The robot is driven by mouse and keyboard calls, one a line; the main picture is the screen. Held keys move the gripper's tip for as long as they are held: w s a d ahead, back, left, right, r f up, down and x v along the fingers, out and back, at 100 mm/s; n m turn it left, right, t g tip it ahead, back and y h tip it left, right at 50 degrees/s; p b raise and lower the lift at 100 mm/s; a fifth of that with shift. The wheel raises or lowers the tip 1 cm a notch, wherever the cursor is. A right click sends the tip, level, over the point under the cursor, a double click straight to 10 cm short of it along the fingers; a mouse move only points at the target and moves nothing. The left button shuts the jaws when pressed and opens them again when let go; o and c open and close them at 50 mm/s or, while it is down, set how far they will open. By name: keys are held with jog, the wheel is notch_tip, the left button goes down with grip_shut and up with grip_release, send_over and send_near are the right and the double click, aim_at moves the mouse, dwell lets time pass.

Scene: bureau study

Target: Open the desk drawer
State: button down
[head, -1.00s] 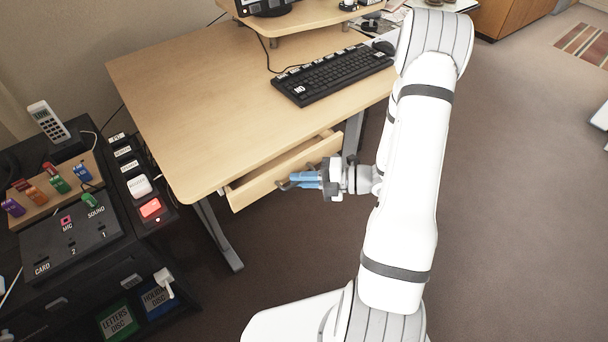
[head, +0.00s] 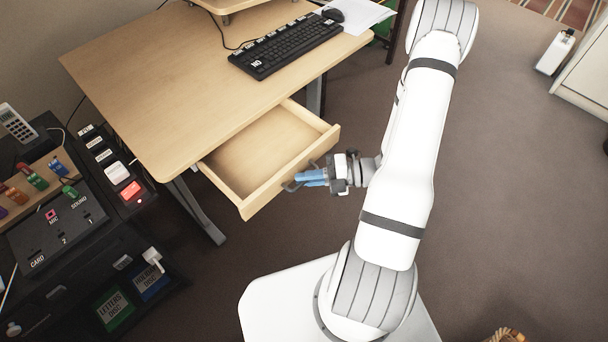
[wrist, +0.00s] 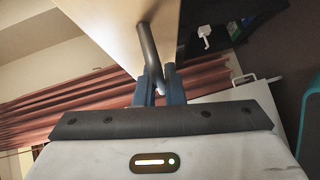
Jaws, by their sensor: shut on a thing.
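The desk drawer (head: 255,160) is a pale wooden box under the desk top (head: 190,75). It stands well out from the desk, and its bare inside shows in the head view. My gripper (head: 303,178) is at the front of the drawer, with its blue fingers shut on the dark bar handle (head: 289,187). In the wrist view the handle (wrist: 149,50) runs between the two blue fingertips (wrist: 158,82), close to the drawer's wooden front (wrist: 115,30).
A black keyboard (head: 287,47) and a mouse (head: 333,15) lie on the desk. A dark cabinet (head: 75,250) with labelled controls stands at the left. A metal desk leg (head: 198,212) is left of the drawer.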

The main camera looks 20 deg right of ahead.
jog(key=c, duration=1.8)
grip_release()
jog(key=v, duration=0.7)
jog(key=shift+d+p, duration=0.4)
jog(key=shift+p, duration=0.05)
jog(key=shift+s+r, duration=0.1)
jog(key=s+a+r+m+h+p, duration=0.2)
jog(key=r+m+h+p, duration=0.2)
jog(key=r+m, duration=0.6)
jog(key=s+a+r+m+g+h+p, duration=0.1)
jog(key=a+r+m+h+p, duration=0.2)
jog(key=r+m+h, duration=0.3)
jog(key=s+a+r+m+g+h+p, duration=0.1)
jog(key=s+a+r+m+h+p, duration=0.1)
jog(key=r+m, duration=1.3)
notch_tip(320, 180, up, 5)
jog(key=a+h+p, duration=0.1)
jog(key=h+p, duration=0.1)
jog(key=h, duration=0.1)
jog(key=shift+s+a+f+h+p, duration=0.2)
jog(key=shift+s+h+p, duration=0.1)
jog(key=shift+s+p, duration=0.1)
